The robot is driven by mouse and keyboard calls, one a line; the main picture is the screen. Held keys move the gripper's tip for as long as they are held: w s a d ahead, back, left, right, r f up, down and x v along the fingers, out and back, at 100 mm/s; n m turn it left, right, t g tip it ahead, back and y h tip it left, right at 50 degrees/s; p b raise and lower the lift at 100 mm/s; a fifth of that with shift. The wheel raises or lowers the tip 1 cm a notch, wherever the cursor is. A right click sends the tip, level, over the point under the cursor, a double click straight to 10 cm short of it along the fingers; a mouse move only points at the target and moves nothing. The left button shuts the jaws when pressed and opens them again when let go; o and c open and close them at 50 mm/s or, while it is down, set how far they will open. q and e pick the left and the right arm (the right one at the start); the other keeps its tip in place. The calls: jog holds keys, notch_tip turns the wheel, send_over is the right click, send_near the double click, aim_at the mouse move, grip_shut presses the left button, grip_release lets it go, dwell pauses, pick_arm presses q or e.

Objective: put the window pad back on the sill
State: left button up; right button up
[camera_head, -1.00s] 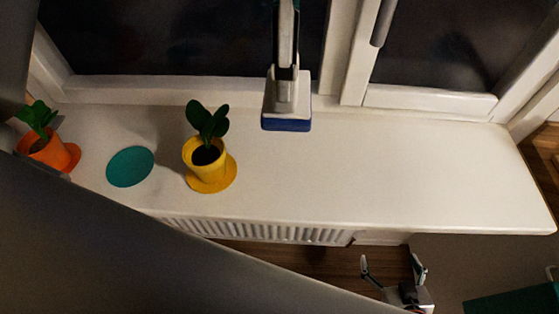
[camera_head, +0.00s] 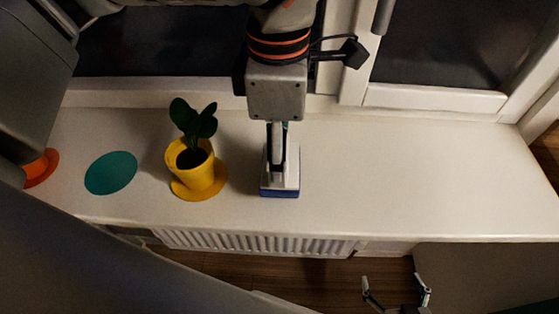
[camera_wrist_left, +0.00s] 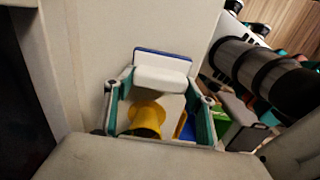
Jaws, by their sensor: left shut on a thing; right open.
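The window pad (camera_head: 281,191) is a white block with a blue underside. My left gripper (camera_head: 278,157) is shut on it from above, over the middle of the white sill (camera_head: 400,180), to the right of the yellow pot. I cannot tell whether the pad touches the sill. In the left wrist view the pad (camera_wrist_left: 163,72) shows at the ends of the left gripper's teal-lined fingers (camera_wrist_left: 160,88). My right gripper (camera_head: 397,291) is open and empty, low in front of the sill, partly cut off by the picture's bottom edge.
A yellow pot (camera_head: 192,172) with a plant stands on a yellow saucer (camera_head: 205,191) close to the pad. A teal disc (camera_head: 111,173) lies to its left, then an orange saucer (camera_head: 46,168), partly hidden. The sill's right half is clear. A radiator (camera_head: 250,242) is below.

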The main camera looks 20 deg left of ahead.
pick_arm(q)
notch_tip(320, 180, down, 3)
jog(key=shift+f+b, duration=0.1)
jog(key=shift+b, duration=0.3)
jog(key=shift+f, duration=0.3)
jog(key=shift+r, duration=0.15)
jog(key=o, duration=1.3)
